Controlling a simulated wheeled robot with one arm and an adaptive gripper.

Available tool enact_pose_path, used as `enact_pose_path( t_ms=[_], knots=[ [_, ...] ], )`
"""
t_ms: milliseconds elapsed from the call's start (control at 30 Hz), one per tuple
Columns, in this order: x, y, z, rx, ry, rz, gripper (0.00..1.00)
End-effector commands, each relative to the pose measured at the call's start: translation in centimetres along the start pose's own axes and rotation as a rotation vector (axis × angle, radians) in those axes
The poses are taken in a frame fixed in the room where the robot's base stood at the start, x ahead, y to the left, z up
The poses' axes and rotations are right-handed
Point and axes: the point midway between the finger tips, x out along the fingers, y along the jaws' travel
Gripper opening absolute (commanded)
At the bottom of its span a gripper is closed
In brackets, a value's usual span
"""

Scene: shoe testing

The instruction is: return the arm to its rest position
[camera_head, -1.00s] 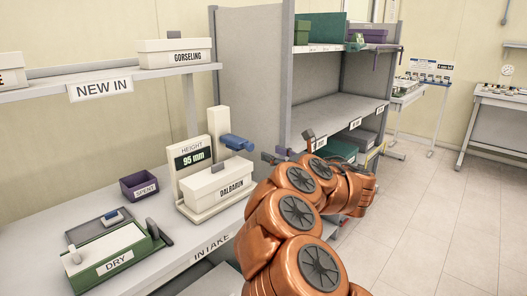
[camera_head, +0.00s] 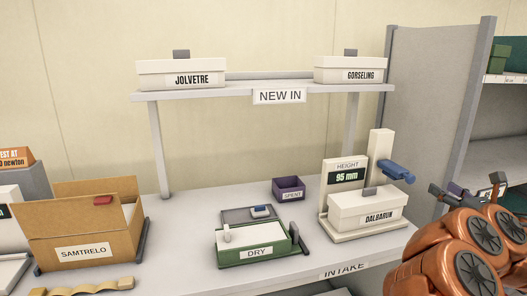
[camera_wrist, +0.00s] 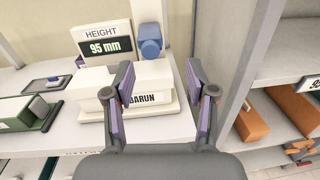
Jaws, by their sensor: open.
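My gripper (camera_wrist: 158,90) is open and empty in the wrist view, its two purple-padded fingers spread apart. Beyond the fingers is the white DALBARUN box (camera_wrist: 145,78), with the left finger covering part of its label. In the head view my copper-coloured arm is at the lower right, folded beside the intake table. The white DALBARUN box (camera_head: 364,208) sits on the height gauge (camera_head: 345,170), which reads 95 mm. The gripper's jaws are hard to make out in the head view.
The intake table (camera_head: 185,250) also holds the green DRY tray (camera_head: 255,250), the purple SPENT bin (camera_head: 289,188) and an open SAMTRELO carton (camera_head: 90,230). The NEW IN shelf (camera_head: 225,93) above holds two white boxes. A grey shelving unit (camera_head: 425,100) stands at the right.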

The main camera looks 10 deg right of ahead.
Motion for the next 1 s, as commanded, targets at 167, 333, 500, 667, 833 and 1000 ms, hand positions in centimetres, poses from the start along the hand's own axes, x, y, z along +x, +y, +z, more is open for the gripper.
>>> enact_pose_path(
  t_ms=[167, 333, 500, 667, 833, 1000],
  knots=[
    [1.1, -1.4, 3.6, 0.149, -0.056, -0.182, 0.56],
    [0.7, -2.6, 6.5, 0.355, -0.144, -0.364, 0.56],
    [-0.7, -3.1, 7.7, 0.602, -0.241, -0.527, 0.56],
    [-2.8, -2.9, 7.2, 0.864, -0.333, -0.672, 0.56],
    [-5.0, -1.6, 4.5, 1.162, -0.409, -0.819, 0.56],
    [-7.3, 1.3, 0.4, 1.462, -0.456, -0.974, 0.56]
  ],
)
